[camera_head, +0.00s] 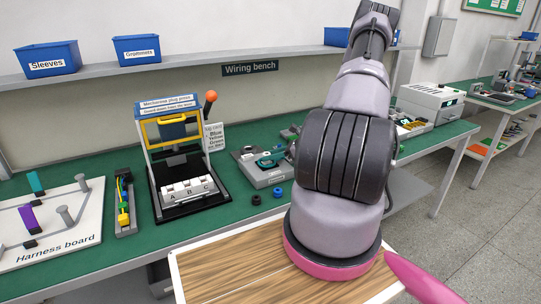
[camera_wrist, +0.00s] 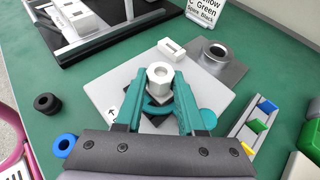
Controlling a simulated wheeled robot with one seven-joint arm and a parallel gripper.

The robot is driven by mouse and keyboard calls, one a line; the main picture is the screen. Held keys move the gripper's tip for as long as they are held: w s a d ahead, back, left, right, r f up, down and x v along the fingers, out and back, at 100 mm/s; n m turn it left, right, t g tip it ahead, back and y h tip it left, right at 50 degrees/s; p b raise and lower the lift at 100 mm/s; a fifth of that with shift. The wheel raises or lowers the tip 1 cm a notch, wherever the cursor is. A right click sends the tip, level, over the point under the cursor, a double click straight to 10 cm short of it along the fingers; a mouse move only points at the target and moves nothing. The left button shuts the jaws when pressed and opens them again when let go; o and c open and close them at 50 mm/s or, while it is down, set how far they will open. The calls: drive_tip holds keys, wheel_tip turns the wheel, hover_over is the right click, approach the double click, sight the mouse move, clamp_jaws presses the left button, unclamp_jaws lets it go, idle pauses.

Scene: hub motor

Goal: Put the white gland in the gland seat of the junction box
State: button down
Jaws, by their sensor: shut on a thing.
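The white gland (camera_wrist: 159,73), a hexagonal piece with a round opening, is between the teal fingertips of my gripper (camera_wrist: 159,82) in the wrist view. My gripper is shut on it. The gland is above a light grey plate (camera_wrist: 107,92) marked with an arrow, which looks like the top of the junction box; the grey box also shows in the head view (camera_head: 262,177). Dark and teal parts show just below the gland. The fingers and the gland hide much of this spot, so I cannot tell whether the gland touches a seat.
A grey block with a round dark hole (camera_wrist: 231,73) and a small white block (camera_wrist: 171,48) are beside the plate. A black ring (camera_wrist: 47,103) and a blue ring (camera_wrist: 65,143) lie left. A tray of coloured parts (camera_wrist: 246,127) is right. The plug press (camera_head: 180,150) stands left.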

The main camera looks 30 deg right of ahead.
drive_tip(key=shift+f, duration=0.25)
drive_tip(key=shift+c, duration=2.2)
unclamp_jaws()
drive_tip(key=v, duration=1)
drive_tip(key=shift+s+d+r, duration=0.2)
